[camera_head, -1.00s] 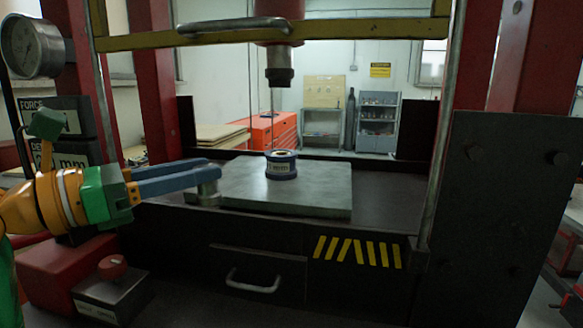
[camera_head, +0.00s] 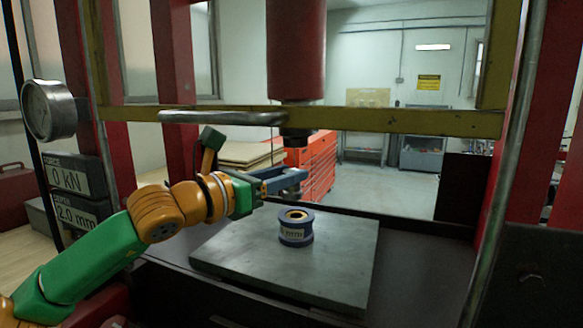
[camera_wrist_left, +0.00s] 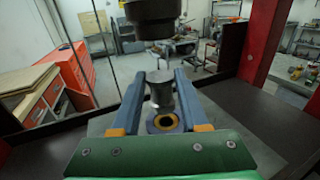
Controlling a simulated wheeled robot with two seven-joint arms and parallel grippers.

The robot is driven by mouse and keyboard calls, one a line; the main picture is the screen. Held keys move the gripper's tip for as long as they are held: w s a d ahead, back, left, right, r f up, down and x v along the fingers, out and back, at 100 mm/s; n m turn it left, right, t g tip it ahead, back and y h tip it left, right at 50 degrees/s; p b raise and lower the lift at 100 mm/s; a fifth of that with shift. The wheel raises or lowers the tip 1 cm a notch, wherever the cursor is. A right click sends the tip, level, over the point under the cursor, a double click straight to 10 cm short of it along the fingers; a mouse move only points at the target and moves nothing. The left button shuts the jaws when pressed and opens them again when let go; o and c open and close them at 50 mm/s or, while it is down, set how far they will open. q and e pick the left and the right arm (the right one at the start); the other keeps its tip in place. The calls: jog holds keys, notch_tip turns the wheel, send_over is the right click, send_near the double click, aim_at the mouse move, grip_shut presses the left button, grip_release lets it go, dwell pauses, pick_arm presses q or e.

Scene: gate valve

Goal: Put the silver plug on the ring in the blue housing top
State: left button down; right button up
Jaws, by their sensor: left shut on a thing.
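The blue housing (camera_head: 296,228) stands upright on the grey press plate, with a brass-coloured ring (camera_head: 297,214) visible in its open top. My left gripper (camera_head: 290,181) is shut on the silver plug and holds it in the air, above and slightly left of the housing in the head view. In the left wrist view the silver plug (camera_wrist_left: 161,92) sits between the blue fingers (camera_wrist_left: 160,88). The housing top with its ring (camera_wrist_left: 165,122) shows just below the plug there, partly hidden by it. My right gripper is in neither view.
The grey plate (camera_head: 230,250) lies on the dark press bed. The press ram (camera_head: 297,133) hangs close above the gripper, and a yellow crossbar (camera_head: 400,121) with a metal handle (camera_head: 222,118) spans the frame. Red posts stand at both sides. The plate around the housing is bare.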

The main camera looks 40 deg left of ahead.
aim_at(287, 195)
pick_arm(q)
jog(key=shift+w+d+r, duration=0.1)
jog(key=shift+w, duration=0.2)
jog(key=shift+w+f, duration=0.1)
jog(key=shift+f, duration=0.2)
notch_tip(287, 195, down, 3)
jog(key=shift+d+r, duration=0.1)
jog(key=shift+w+f, duration=0.15)
jog(key=shift+f, duration=0.2)
jog(key=shift+c, duration=2.1)
grip_release()
